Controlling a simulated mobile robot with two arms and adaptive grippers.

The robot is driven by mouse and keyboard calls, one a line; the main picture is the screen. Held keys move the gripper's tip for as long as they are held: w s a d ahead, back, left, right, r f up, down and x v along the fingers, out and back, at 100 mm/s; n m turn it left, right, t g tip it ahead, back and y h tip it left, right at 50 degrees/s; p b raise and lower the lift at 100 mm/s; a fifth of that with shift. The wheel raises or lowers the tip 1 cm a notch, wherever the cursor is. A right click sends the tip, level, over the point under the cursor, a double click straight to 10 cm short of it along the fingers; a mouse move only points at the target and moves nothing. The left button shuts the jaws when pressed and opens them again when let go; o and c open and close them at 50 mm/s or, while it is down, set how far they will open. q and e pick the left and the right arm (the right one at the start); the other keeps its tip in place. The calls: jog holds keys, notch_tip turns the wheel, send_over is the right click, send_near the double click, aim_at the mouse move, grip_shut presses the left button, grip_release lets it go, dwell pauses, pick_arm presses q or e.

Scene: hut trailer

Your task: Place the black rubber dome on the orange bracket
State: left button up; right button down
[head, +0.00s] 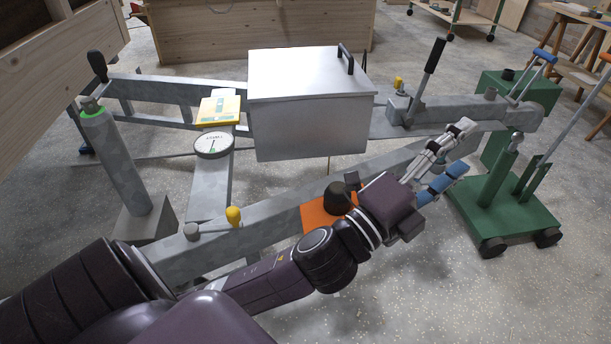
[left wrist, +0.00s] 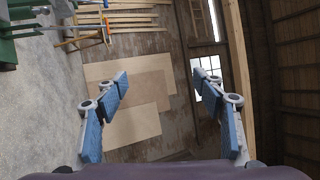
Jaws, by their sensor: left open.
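The black rubber dome (head: 337,196) shows in the head view, upright, and appears to rest on the orange bracket (head: 315,218). The bracket sits at the near side of the grey trailer frame beam. My left forearm and wrist hide part of the bracket and the area right of the dome. My left gripper (head: 458,150) is to the right of the dome, beyond it and clear of it, with its fingers apart and nothing between them. The left wrist view shows the same open, empty fingers (left wrist: 160,80). My right gripper is not in view.
A grey metal box (head: 310,125) with a lidded top stands on the trailer frame behind the dome. A green wheeled stand (head: 510,205) is at the right, near my left gripper. A yellow knob (head: 233,215) and a round dial (head: 214,145) are left of the bracket.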

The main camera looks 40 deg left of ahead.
pick_arm(q)
jog(key=s+a+f+n+g+y, duration=0.2)
jog(key=a+f+n+g, duration=0.15)
jog(key=f, duration=0.45)
jog(key=s+a+f+n+g+y, duration=0.25)
jog(key=f+n, duration=0.25)
jog(key=f, duration=0.3)
jog(key=s+a+f+n+g+y, duration=0.1)
jog(key=a+f+n+g+y, duration=0.15)
jog(key=f+n, duration=0.4)
jog(key=s+f+n+g, duration=0.4)
jog(key=s+f+g, duration=0.4)
jog(key=s+f, duration=0.8)
jog(key=s, duration=0.4)
jog(key=shift+a+f+g+h, duration=0.15)
jog(key=shift+f+g+h, duration=0.2)
jog(key=shift+f+h, duration=0.05)
jog(key=shift+w, duration=0.1)
